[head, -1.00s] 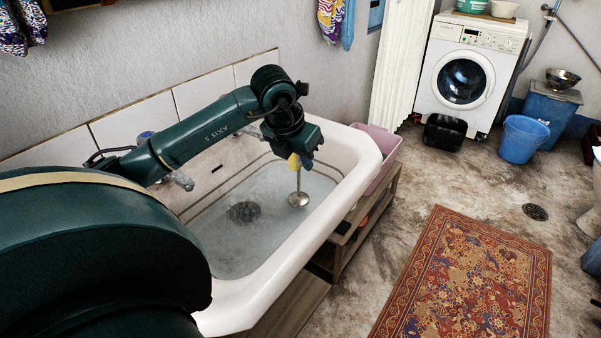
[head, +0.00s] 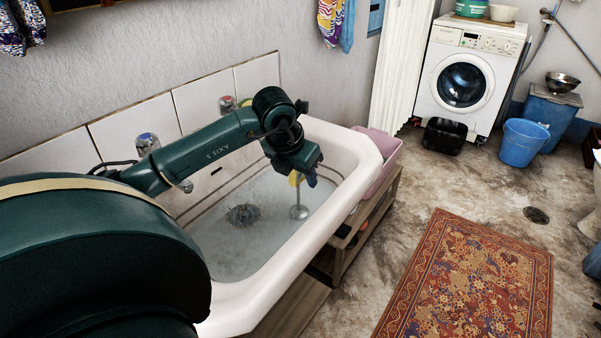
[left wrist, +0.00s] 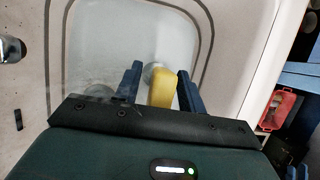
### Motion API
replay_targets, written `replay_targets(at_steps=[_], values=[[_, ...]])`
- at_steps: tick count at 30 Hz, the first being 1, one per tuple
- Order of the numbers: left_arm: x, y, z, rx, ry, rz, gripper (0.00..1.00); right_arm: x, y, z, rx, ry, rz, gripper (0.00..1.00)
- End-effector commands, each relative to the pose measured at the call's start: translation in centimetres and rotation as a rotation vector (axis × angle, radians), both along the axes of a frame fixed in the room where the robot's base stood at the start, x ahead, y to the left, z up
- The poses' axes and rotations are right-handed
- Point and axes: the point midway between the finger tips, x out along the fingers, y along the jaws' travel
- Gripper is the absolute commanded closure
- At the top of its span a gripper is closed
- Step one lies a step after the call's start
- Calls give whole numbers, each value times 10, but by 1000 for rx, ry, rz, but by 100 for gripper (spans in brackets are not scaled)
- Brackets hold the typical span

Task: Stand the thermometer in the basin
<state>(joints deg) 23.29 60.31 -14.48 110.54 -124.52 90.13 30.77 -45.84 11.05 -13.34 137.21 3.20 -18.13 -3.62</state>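The thermometer (head: 299,198) stands roughly upright in the water of the white basin (head: 352,150), right of the drain (head: 243,214). It has a yellow top, a thin stem and a round metal lower end that looks to be at the basin floor. My left gripper (head: 303,180) is lowered around its top. In the left wrist view the yellow top of the thermometer (left wrist: 161,88) is between the two blue fingers (left wrist: 159,82). A gap shows at its left, and it is close to the right finger. The fingers look open. My right gripper is not in view.
Two taps (head: 147,142) are on the tiled wall behind the basin, close to my left arm. A pink tub (head: 385,148) stands just past the basin's right end. A patterned rug (head: 468,275) lies on the floor.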

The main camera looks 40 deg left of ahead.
Motion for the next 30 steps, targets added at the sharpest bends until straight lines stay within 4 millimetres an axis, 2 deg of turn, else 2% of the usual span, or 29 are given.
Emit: replay_targets(at_steps=[5, 8, 15, 21, 25, 30], values=[[-1, 0, 5, 0, -1, 0, 60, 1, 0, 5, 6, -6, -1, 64], [-5, 0, 18, 3, -3, 0, 60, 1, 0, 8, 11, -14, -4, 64], [-25, -2, 66, 4, -5, -1, 60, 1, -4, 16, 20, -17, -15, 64], [-39, -4, 99, 2, -3, 1, 60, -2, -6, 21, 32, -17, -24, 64], [-44, -5, 110, 0, -2, 0, 60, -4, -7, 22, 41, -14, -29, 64], [-46, -5, 114, 1, 0, 0, 60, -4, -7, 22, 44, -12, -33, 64]])
